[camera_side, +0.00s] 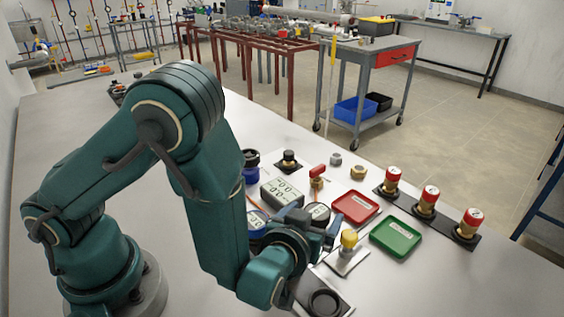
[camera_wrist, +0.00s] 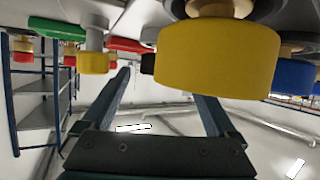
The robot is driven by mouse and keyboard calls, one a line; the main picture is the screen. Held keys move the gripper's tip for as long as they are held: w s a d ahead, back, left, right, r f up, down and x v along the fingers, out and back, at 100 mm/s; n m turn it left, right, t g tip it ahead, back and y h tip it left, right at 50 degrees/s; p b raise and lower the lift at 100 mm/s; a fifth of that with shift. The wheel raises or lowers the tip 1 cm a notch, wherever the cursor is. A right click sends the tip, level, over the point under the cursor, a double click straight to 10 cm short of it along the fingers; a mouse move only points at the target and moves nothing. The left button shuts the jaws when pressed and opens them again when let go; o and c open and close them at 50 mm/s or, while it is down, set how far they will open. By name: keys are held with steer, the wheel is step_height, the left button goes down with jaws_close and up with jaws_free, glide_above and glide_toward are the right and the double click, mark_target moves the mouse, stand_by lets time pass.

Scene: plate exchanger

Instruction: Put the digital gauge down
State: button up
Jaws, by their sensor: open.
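My gripper (camera_side: 322,235) is low over the bench, among the parts at the front. In the wrist view its two fingers (camera_wrist: 160,84) are apart, with nothing visibly clamped. A round gauge with a digital face (camera_side: 317,211) shows just behind my gripper in the side view, partly covered by it. In the wrist view, a large yellow round body (camera_wrist: 220,58) on a brass stem is very close, overlapping the right finger; I cannot tell if it is the same gauge. Another round gauge, blue-rimmed (camera_side: 257,222), is partly hidden left of my gripper.
A yellow-knobbed part (camera_side: 349,240) stands right of my gripper. A red tray (camera_side: 356,207) and a green tray (camera_side: 396,237) lie beyond, before several red-capped valves (camera_side: 429,197). A grey box with digital readouts (camera_side: 283,193) sits behind. A black ring (camera_side: 325,301) is in front.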

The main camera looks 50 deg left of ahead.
steer(key=v, duration=0.4)
steer(key=shift+s+d+r, duration=0.1)
steer(key=shift+s+d, duration=0.1)
steer(key=shift+s, duration=0.1)
steer(key=shift+w+d, duration=0.1)
steer(key=shift+d, duration=0.2)
steer(key=d+h, duration=0.1)
steer(key=w+d+r+g+h, duration=0.1)
steer(key=h, duration=0.1)
steer(key=shift+w+d+n+g, duration=0.15)
steer(key=shift+d+n+g, duration=0.05)
steer(key=shift+n+g, duration=0.1)
step_height(320, 180, up, 10)
steer(key=s+d+m+g+h, duration=0.2)
steer(key=s+m+h, duration=0.15)
steer(key=h, duration=0.35)
steer(key=s+a+m+g+y, duration=0.2)
steer(key=s+a+y, duration=0.2)
steer(key=s+a, duration=0.6)
steer(key=a, duration=0.3)
steer(key=shift+s+f+m+g, duration=0.3)
steer(key=shift+s+m+g, duration=0.05)
steer(key=shift+s+g, duration=0.05)
